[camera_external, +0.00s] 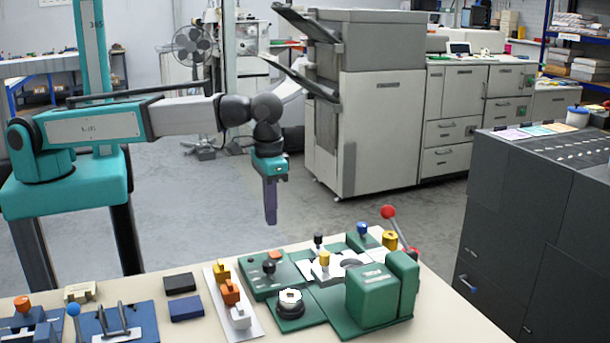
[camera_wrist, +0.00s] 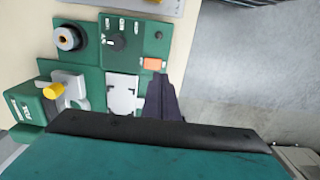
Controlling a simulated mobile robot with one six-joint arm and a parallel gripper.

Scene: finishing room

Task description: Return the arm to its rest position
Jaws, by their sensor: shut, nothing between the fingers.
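My gripper (camera_external: 271,205) hangs straight down from my outstretched teal and grey arm in the external view. Its dark fingers are shut, with nothing held. In that view they appear just behind the far edge of the bench, above the level of its top. In the wrist view the shut fingers (camera_wrist: 162,98) point past the edge of the green machine (camera_wrist: 90,85). The same green machine (camera_external: 372,298) stands on the bench in the external view, with a red-knobbed lever (camera_external: 389,212) at its right. Part of the wrist view is covered by my own teal housing.
The cream bench (camera_external: 450,320) carries a strip of coloured knobs (camera_external: 229,291), blue and black blocks (camera_external: 186,306) and a blue fixture (camera_external: 115,323). A dark cabinet (camera_external: 520,200) stands at the right. A large printer (camera_external: 375,130) stands behind. Grey floor (camera_external: 200,220) is open between.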

